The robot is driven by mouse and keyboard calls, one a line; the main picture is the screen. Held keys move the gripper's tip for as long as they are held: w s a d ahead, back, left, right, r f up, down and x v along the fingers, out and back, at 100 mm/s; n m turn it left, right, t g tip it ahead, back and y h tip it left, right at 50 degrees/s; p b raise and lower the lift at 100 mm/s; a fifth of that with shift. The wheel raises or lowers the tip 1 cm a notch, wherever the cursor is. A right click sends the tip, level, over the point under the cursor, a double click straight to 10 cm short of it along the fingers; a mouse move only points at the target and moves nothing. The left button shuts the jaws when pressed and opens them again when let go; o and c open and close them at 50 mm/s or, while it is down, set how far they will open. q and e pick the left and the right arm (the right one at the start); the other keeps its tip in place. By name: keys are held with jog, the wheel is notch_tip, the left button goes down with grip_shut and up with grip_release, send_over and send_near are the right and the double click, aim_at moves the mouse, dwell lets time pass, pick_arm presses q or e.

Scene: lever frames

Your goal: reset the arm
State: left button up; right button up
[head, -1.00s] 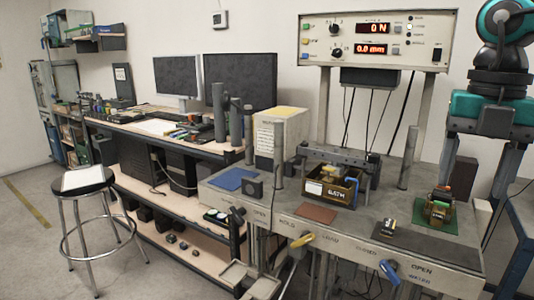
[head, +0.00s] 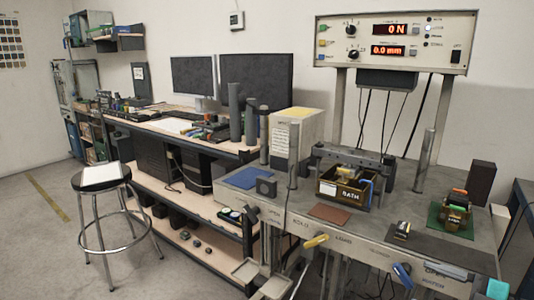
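Neither of my grippers shows in the head view. A teal piece (head: 497,289) shows at the bottom right corner, mostly cut off; I cannot tell which part of an arm it is. The grey test bench (head: 350,228) has levers along its front edge. One lever has a yellow handle (head: 317,241) and points to the right. One has a blue handle (head: 402,274) and slopes down to the right. A dark lever (head: 250,213) is at the bench's left end.
A box marked BATH (head: 343,190) and a small device on a green mat (head: 436,217) stand on the bench. A blue mat (head: 247,178) and a brown mat (head: 330,214) lie flat. A stool (head: 100,178) stands at left, with clear floor around it.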

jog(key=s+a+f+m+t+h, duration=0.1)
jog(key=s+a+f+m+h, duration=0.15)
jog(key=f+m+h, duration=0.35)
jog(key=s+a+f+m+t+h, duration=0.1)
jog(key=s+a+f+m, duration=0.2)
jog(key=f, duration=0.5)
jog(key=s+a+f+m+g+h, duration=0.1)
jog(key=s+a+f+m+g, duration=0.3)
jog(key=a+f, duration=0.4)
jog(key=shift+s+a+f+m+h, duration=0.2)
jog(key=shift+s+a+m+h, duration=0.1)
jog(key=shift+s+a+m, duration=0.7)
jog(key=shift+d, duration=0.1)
